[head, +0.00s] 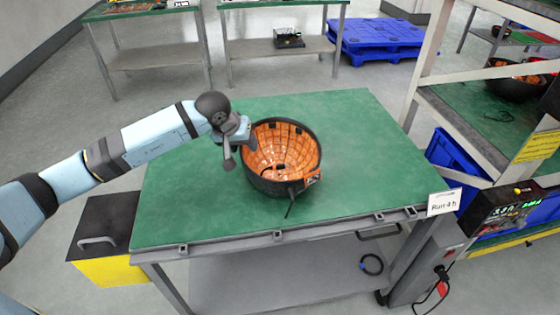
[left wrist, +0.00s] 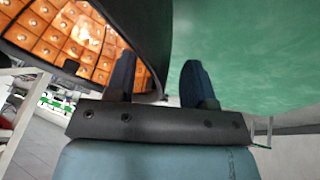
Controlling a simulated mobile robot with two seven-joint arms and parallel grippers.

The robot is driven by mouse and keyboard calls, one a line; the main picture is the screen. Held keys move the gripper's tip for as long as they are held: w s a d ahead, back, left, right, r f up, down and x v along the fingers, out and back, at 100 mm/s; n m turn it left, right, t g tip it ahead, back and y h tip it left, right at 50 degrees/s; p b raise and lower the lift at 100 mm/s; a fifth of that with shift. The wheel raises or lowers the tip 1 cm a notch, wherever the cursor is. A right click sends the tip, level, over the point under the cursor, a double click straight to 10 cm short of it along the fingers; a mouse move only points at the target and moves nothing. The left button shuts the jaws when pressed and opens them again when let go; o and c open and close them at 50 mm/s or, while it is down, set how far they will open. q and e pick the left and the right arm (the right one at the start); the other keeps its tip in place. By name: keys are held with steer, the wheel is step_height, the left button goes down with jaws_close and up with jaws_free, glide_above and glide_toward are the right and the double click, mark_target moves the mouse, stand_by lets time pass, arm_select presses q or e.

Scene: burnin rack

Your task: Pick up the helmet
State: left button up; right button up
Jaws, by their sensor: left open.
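The helmet (head: 270,188) is a black bowl lying open side up on the green tabletop, its inside lined with orange tiles. A short dark cable hangs from its front rim. My left gripper (head: 240,150) is at the helmet's upper-left rim and is open. In the left wrist view, the helmet's black wall (left wrist: 146,35) runs between the two fingers of my left gripper (left wrist: 158,75). One finger is over the orange inside and the other is outside above the green top. I cannot tell whether either finger touches the wall. My right gripper is not in view.
The green table (head: 370,150) is otherwise clear around the helmet. A rack (head: 465,125) with another dark bowl (head: 515,85) stands at right. A black-and-yellow box (head: 105,240) is at the table's left. A blue pallet (head: 380,38) lies behind.

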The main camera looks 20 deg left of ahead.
arm_select(q)
steer(key=shift+w+f, duration=0.2)
steer(key=shift+f, duration=0.2)
jaws_close()
steer(key=shift+r, duration=0.1)
